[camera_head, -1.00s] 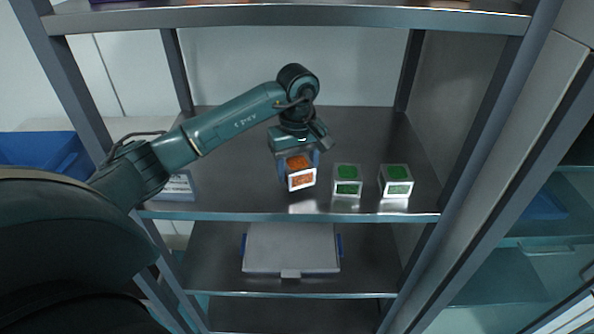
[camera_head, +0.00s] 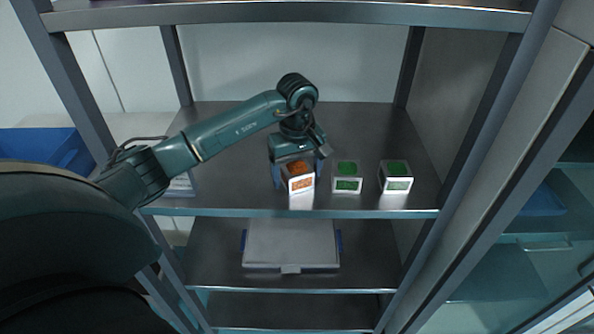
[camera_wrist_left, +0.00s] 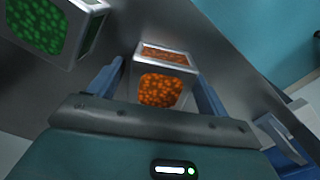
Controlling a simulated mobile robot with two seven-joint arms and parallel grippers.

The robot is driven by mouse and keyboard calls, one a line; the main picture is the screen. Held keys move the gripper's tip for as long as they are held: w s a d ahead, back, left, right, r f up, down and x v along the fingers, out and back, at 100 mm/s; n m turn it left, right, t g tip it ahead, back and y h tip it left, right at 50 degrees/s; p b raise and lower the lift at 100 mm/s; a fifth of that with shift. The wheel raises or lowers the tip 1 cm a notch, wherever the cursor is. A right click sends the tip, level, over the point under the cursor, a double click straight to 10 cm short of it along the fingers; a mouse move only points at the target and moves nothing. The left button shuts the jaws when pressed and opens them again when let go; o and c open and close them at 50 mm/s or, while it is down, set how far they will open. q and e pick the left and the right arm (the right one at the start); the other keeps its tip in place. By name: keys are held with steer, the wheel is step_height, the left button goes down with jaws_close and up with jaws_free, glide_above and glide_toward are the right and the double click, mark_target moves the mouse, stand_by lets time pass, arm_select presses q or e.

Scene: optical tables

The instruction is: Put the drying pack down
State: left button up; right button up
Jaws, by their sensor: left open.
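The drying pack with orange beads (camera_head: 300,178) stands on the metal shelf near its front edge. In the left wrist view the orange pack (camera_wrist_left: 162,80) sits between the two blue fingers, which show a gap on each side. My left gripper (camera_head: 297,176) is open around it. Two packs with green beads stand to the right, a nearer one (camera_head: 347,177) and a farther one (camera_head: 396,177). One green pack (camera_wrist_left: 55,25) also shows in the left wrist view. My right gripper is not in view.
The shelf (camera_head: 370,140) has free room behind the packs. A labelled item (camera_head: 182,185) stands at its left, partly behind my arm. A lidded tray (camera_head: 291,245) lies on the shelf below. Metal posts and an upper shelf (camera_head: 290,13) frame the space.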

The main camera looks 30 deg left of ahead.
mark_target(297, 168)
arm_select(q)
steer(key=shift+r, duration=0.15)
steer(key=shift+w+r, duration=0.1)
steer(key=shift+r, duration=0.25)
step_height(297, 168, up, 5)
steer(key=shift+r+b, duration=0.2)
steer(key=shift+b, duration=0.2)
steer(key=shift+r, duration=0.7)
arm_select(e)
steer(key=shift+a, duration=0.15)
